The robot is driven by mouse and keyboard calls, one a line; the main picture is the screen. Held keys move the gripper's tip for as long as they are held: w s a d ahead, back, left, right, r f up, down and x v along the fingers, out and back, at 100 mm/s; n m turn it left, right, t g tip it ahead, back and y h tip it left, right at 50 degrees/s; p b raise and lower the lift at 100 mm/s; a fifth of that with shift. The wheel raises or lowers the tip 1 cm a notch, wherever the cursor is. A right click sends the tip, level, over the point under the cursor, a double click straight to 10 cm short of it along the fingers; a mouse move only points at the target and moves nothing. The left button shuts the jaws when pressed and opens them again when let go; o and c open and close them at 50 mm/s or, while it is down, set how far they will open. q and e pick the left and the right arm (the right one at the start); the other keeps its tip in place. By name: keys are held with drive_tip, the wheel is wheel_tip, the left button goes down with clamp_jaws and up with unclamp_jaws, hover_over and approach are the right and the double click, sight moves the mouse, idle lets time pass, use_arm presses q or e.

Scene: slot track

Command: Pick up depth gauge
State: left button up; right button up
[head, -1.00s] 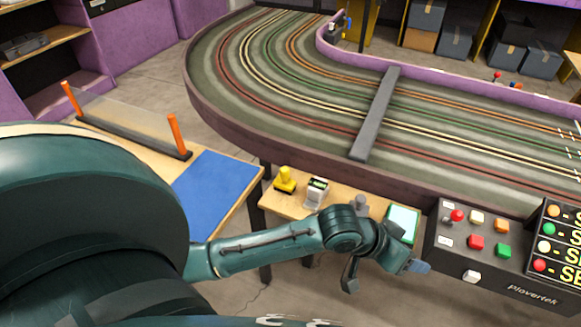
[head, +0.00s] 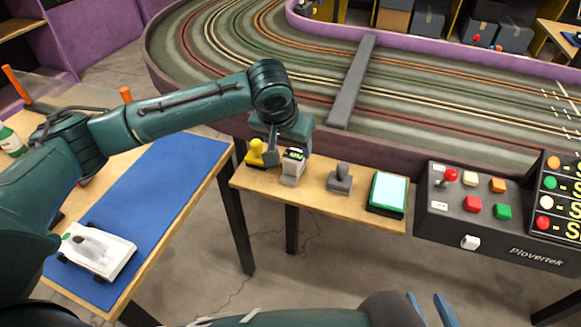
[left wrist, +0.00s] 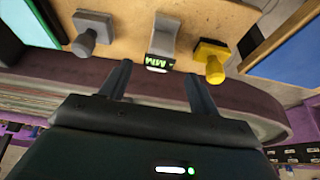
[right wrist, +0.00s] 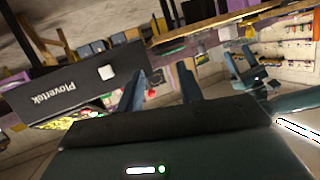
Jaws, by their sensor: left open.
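The depth gauge (head: 292,170) is a small grey-white device with a green-lit display, standing on a narrow wooden shelf. In the left wrist view the depth gauge (left wrist: 162,40) shows ahead of the fingers, its display reading MM. My left gripper (head: 288,143) is open and empty, reaching over the shelf right at the gauge, fingers apart. In the left wrist view the left gripper (left wrist: 160,82) has the gauge's display end roughly centred between its fingertips; contact cannot be told. My right gripper (head: 432,308) is open and empty at the bottom, away from the shelf; its fingers (right wrist: 162,80) are apart.
A yellow stamp-like object (head: 257,153) stands close left of the gauge. A grey knobbed block (head: 340,178) and a light-screened pad (head: 388,192) are to its right. The slot track wall (head: 370,152) rises behind. A white car (head: 95,250) lies on a blue mat (head: 165,185).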

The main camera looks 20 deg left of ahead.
sight(294, 155)
use_arm(q)
drive_tip(key=x, duration=0.3)
drive_tip(key=b+x, duration=0.1)
drive_tip(key=x, duration=0.2)
drive_tip(key=b+x, duration=0.1)
drive_tip(key=x, duration=0.2)
drive_tip(key=shift+w+r, duration=0.15)
drive_tip(key=shift+w, duration=0.2)
drive_tip(key=shift+c, duration=0.3)
drive_tip(key=c, duration=1.1)
drive_tip(key=shift+r, duration=0.1)
